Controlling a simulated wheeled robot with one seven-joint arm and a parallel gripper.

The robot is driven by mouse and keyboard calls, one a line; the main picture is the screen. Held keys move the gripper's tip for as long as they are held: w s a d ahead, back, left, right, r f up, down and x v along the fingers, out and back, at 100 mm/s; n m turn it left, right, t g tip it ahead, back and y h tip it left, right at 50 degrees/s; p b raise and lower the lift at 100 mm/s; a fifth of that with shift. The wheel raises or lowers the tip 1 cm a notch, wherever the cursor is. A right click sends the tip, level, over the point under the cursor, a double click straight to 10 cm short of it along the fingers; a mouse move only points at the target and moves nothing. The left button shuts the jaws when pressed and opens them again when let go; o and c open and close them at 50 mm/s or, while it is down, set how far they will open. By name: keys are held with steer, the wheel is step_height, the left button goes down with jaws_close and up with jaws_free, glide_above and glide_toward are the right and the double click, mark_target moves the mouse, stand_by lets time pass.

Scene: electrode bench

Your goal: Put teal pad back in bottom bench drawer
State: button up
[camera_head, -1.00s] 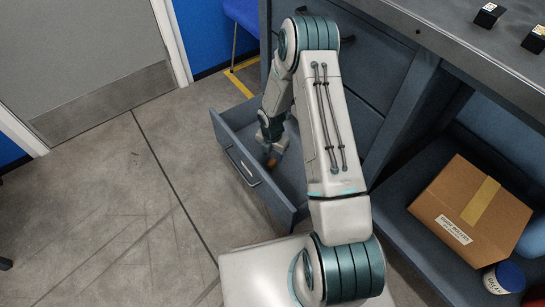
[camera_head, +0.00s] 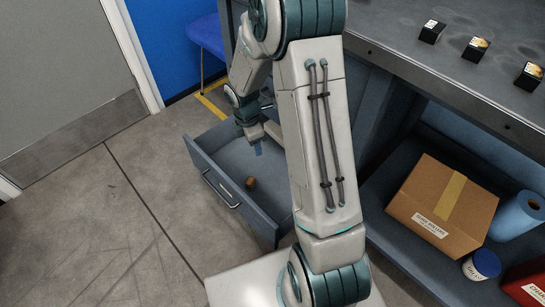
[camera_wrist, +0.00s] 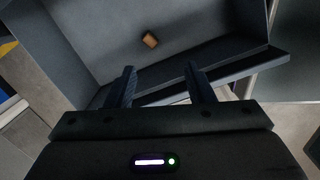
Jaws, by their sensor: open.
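The bench drawer (camera_head: 208,181) is pulled open. I see no clearly teal pad; whether this block is the pad I cannot tell. My gripper (camera_head: 258,149) is over the drawer, behind and above the block and apart from it. In the wrist view my gripper (camera_wrist: 161,80) has its two fingers spread with nothing between them.
A cardboard box (camera_head: 440,205), a blue roll (camera_head: 515,218) and a blue-lidded jar (camera_head: 481,265) are on the lower shelf at right. Several small dark blocks sit on the bench top (camera_head: 385,30). The floor left of the drawer is clear.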

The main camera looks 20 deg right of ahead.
steer(key=s+a+r+m+y, duration=0.1)
steer(key=s+r+m, duration=1.6)
steer(key=s, duration=0.3)
steer(key=shift+s+a+r+m+t, duration=0.3)
steer(key=shift+r+m+t, duration=0.1)
steer(key=shift+m, duration=0.3)
steer(key=shift+w, duration=0.1)
steer(key=shift+c, duration=0.3)
